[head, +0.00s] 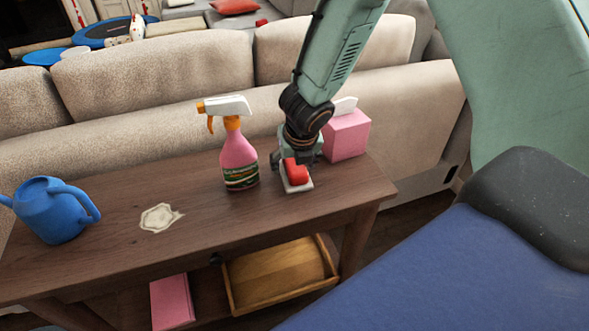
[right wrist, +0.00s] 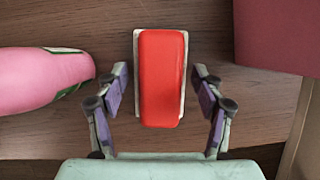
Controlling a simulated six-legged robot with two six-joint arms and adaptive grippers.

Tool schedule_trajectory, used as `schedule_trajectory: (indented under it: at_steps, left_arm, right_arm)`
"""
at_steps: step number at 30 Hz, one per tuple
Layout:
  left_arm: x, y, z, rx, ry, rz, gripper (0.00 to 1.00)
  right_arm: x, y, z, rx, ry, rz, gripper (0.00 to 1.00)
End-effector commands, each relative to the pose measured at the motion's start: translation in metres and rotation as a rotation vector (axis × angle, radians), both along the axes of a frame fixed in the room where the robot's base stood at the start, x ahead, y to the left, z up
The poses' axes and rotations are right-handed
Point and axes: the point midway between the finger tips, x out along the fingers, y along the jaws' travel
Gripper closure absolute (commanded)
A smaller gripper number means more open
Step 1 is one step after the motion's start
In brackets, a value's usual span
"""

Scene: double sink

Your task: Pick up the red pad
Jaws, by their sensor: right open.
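The red pad (head: 296,172) sits on a small whitish base on the wooden table, between the spray bottle and the pink tissue box. In the right wrist view the red pad (right wrist: 161,78) stands upright in the picture, between the fingers of my right gripper (right wrist: 160,98). The fingers are open, with a gap on each side of the pad. In the head view my right gripper (head: 297,158) reaches down from above, just behind the pad, and partly hidden by it. My left gripper does not show.
The pink spray bottle (head: 239,160) stands close to the left of the gripper. The pink tissue box (head: 346,135) stands close on the right. A blue watering can (head: 55,212) and a pale torn-edged patch (head: 160,217) are farther left on the table (head: 110,245). A sofa (head: 170,85) is behind.

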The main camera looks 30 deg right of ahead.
Motion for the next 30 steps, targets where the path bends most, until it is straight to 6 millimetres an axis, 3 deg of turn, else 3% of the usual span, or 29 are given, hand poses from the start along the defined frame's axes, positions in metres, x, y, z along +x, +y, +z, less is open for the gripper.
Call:
schedule_trajectory:
  at_steps: [6,25,30]
  left_arm:
    - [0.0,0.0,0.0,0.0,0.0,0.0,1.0]
    - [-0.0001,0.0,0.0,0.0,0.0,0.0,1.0]
    - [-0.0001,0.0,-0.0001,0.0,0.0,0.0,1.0]
  right_arm:
    - [0.0,0.0,0.0001,0.0,0.0,0.0,0.32]
    - [-0.0008,0.0001,-0.0008,0.001,0.002,0.0,0.86]
    - [-0.0014,0.0002,-0.0016,0.001,0.004,0.0,0.86]
